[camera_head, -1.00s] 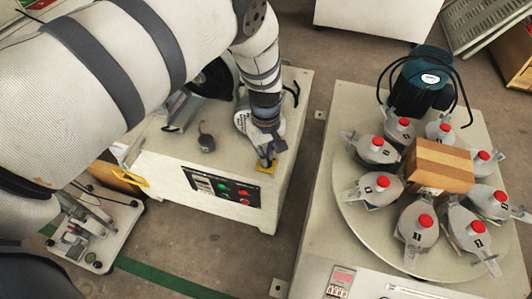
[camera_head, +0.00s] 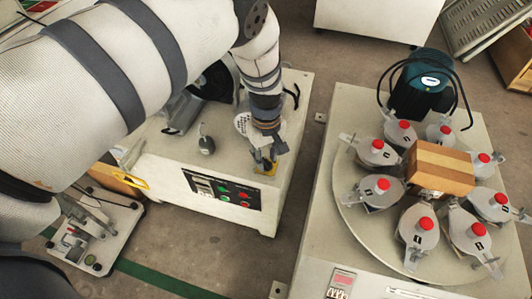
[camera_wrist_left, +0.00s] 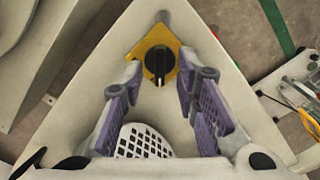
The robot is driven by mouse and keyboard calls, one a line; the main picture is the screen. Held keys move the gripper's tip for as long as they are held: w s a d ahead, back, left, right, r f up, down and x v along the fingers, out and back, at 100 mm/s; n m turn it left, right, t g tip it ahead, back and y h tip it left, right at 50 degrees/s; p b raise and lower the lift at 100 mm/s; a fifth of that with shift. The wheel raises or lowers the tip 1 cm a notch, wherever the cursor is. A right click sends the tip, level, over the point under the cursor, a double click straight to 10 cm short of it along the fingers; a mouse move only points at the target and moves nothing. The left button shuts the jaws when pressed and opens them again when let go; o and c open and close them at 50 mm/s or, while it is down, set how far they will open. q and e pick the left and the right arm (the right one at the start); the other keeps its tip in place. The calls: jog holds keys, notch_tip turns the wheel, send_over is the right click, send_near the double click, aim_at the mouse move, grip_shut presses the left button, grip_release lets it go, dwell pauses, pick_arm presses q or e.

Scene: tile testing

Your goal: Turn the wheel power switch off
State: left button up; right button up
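The wheel power switch (camera_wrist_left: 159,62) is a black rotary knob on a yellow plate, near a corner of the machine's white top. In the left wrist view its pointer line runs up and down the picture. In the head view the yellow plate (camera_head: 265,168) shows just below the fingers, and the knob is mostly hidden. My left gripper (camera_wrist_left: 160,82) is open, with its purple-padded fingers apart on either side of the switch and short of it. It also shows in the head view (camera_head: 268,160), over the switch corner. My right gripper is not in view.
The white machine (camera_head: 160,185) has a front panel with red and green buttons (camera_head: 232,191). A white perforated guard (camera_wrist_left: 143,141) lies between my fingers in the wrist view. A round table (camera_head: 365,235) with several red-capped jars stands to the right, across a floor gap.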

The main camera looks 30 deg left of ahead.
aim_at(266, 160)
pick_arm(q)
notch_tip(266, 160, up, 12)
dwell(0.5)
jog(key=s+a+f+m+g+y+p, duration=0.1)
jog(key=s+f+m+p, duration=0.25)
jog(key=s, duration=0.75)
jog(key=s+a+f+m+g+p, duration=0.15)
jog(key=s+f, duration=0.25)
jog(key=s, duration=0.6)
jog(key=s+d+r+m+p, duration=0.1)
jog(key=s+r+m+p, duration=0.1)
jog(key=s, duration=0.5)
jog(key=s+d+r+m+p, duration=0.1)
jog(key=s+d+r+m, duration=0.1)
jog(key=s, duration=0.5)
jog(key=s+d+r+m+h+p, duration=0.1)
jog(key=s+r+m+p, duration=0.1)
jog(key=s, duration=0.5)
jog(key=shift+s+d+m+p, duration=0.25)
jog(key=shift+m+p, duration=0.05)
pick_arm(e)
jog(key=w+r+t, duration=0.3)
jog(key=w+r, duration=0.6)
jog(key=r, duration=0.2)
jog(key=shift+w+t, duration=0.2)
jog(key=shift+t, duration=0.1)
pick_arm(q)
jog(key=shift+r, duration=0.1)
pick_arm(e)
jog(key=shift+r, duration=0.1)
